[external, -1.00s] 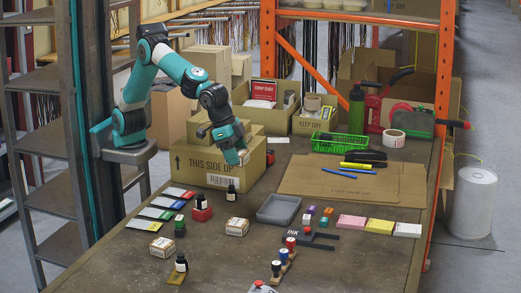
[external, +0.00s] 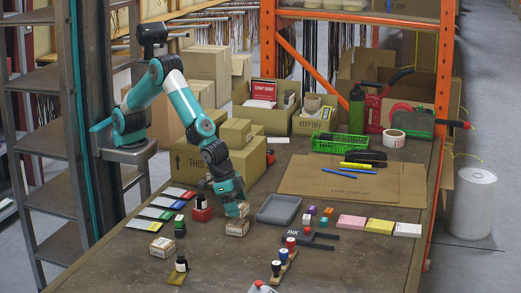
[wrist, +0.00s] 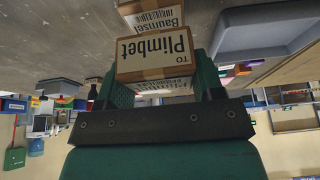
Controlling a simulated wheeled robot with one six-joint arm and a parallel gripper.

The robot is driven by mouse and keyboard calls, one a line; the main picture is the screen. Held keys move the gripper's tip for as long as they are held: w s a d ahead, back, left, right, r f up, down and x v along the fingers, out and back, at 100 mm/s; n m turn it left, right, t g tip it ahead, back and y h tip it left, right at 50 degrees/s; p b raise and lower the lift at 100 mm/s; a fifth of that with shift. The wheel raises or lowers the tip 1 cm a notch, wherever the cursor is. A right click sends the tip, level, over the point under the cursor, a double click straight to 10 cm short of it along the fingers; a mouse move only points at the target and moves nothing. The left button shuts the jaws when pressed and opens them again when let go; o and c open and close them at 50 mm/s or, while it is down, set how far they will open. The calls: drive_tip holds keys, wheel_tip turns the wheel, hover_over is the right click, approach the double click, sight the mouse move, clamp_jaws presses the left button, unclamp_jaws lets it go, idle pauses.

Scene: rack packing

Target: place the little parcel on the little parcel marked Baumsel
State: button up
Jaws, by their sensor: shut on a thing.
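The little parcel (wrist: 155,52) in my gripper (wrist: 162,80) is a brown box with a white label reading "TO Plimbet". The green fingers are shut on its two sides. The little parcel marked Baumsel (wrist: 151,14) shows just beyond it in the upturned wrist view, partly cut off. In the external view the Baumsel parcel (external: 237,229) sits on the table, left of the grey tray. My gripper (external: 234,204) is directly above it, and the held parcel is mostly hidden there. I cannot tell whether the two parcels touch.
A grey tray (external: 279,209) lies close on the right. Another little parcel (external: 162,247) stands to the left. A red stamp holder with a dark bottle (external: 202,211) is near on the left. A large carton (external: 245,163) stands behind.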

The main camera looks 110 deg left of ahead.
drive_tip(key=shift+f, duration=1.35)
drive_tip(key=shift+f, duration=0.2)
drive_tip(key=o, duration=0.9)
drive_tip(key=shift+o, duration=0.2)
drive_tip(key=shift+r, duration=0.1)
drive_tip(key=shift+r, duration=0.25)
drive_tip(key=v, duration=1.1)
drive_tip(key=shift+s+r, duration=0.15)
drive_tip(key=shift+r, duration=0.2)
